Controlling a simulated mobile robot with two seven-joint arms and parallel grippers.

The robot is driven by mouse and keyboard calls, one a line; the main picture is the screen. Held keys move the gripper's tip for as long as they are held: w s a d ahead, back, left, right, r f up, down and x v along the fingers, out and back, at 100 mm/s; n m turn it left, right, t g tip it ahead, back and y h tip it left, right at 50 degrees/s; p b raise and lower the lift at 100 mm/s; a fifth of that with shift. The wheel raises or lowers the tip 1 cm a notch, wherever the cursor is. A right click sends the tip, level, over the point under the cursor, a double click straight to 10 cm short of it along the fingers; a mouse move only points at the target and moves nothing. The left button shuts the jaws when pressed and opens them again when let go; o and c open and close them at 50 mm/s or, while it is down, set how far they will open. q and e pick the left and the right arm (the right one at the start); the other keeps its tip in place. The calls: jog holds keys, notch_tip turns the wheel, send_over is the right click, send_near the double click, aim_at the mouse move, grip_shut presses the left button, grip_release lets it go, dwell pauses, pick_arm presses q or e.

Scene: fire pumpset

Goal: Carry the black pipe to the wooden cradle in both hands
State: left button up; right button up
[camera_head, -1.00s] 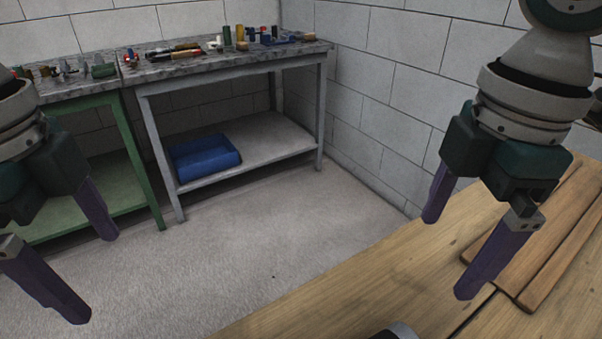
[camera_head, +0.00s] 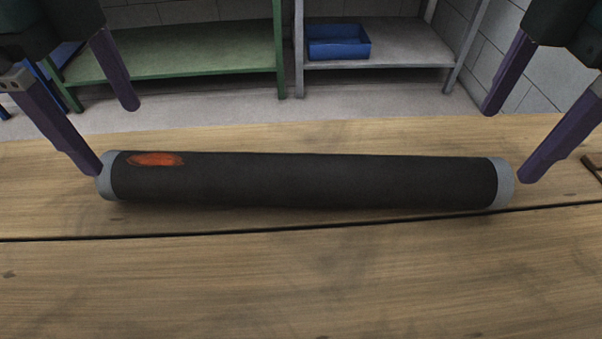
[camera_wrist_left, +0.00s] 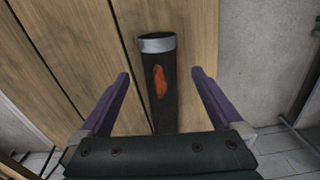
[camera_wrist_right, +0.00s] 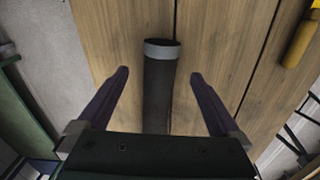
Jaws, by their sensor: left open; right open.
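The black pipe (camera_head: 310,181) lies crosswise on the wooden table, with grey bands at both ends and an orange-red patch near its left end. My left gripper (camera_head: 117,140) is open above the pipe's left end. In the left wrist view the pipe (camera_wrist_left: 166,105) runs between the open fingers (camera_wrist_left: 160,85). My right gripper (camera_head: 507,145) is open by the right end. In the right wrist view the pipe (camera_wrist_right: 158,95) lies between its open fingers (camera_wrist_right: 160,85). Both grippers are empty. I cannot make out the cradle for sure.
The wooden table (camera_head: 300,280) is clear in front of the pipe. A brown wooden piece (camera_head: 593,170) shows at the right edge. A yellow object (camera_wrist_right: 300,45) shows in the right wrist view. Behind stand a green bench (camera_head: 190,55) and a grey bench with a blue bin (camera_head: 338,42).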

aim_at(130, 159)
pick_arm(q)
notch_tip(130, 159, down, 9)
jog(key=shift+s+r, duration=0.1)
jog(key=shift+r, duration=0.1)
pick_arm(e)
notch_tip(130, 159, down, 9)
jog(key=shift+s+r, duration=0.1)
jog(key=shift+r, duration=0.05)
pick_arm(q)
grip_shut()
pick_arm(e)
grip_shut()
pick_arm(q)
jog(key=shift+r, duration=0.15)
pick_arm(e)
jog(key=shift+r, duration=0.15)
